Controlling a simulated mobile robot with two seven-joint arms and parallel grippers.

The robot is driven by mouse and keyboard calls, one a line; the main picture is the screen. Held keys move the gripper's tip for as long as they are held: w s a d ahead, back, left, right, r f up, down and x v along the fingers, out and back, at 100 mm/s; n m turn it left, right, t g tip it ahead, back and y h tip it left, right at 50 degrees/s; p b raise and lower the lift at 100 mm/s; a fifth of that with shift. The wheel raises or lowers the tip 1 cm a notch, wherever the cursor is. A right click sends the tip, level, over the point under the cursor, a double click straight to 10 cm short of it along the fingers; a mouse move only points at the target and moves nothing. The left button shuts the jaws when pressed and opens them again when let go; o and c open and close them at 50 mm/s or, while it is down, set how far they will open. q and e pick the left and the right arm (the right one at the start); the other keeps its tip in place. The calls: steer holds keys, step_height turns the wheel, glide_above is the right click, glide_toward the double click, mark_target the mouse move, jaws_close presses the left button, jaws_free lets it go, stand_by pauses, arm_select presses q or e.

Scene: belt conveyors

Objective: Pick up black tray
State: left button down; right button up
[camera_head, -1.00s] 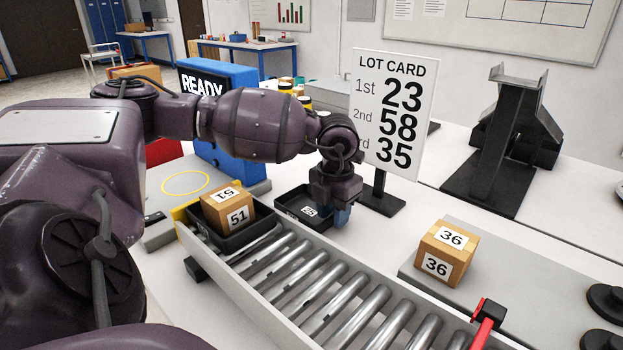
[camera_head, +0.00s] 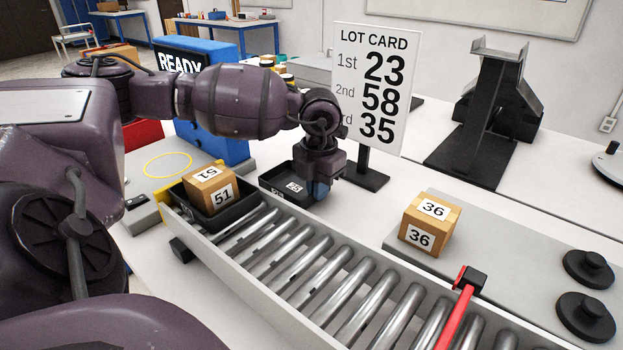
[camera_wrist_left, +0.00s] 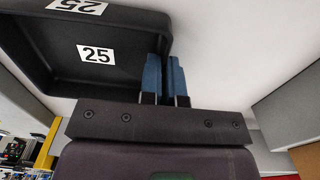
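An empty-looking black tray (camera_head: 268,184) labelled 25 is on the white table just behind the roller conveyor. My left gripper (camera_head: 320,188) points down at its right end. In the left wrist view, the two blue fingers (camera_wrist_left: 164,80) are close together, one on each side of the wall of the tray (camera_wrist_left: 110,75). The gripper looks shut on that wall. The tray looks level; I cannot tell any lift. A second black tray (camera_head: 228,219) sits at the conveyor's left end and holds a box (camera_head: 209,190) marked 51. My right gripper is not in view.
The roller conveyor (camera_head: 330,285) runs in front, with a red-and-black stop (camera_head: 463,290) across it. A lot card (camera_head: 372,90) on a black stand is close behind my gripper. A box (camera_head: 429,222) marked 36 sits on a grey plate at right. A blue READY unit (camera_head: 215,110) stands behind my arm.

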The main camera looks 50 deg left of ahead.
arm_select(q)
step_height(320, 180, up, 28)
steer(key=p, duration=0.3)
steer(key=shift+f, duration=0.2)
steer(key=shift+s, duration=0.1)
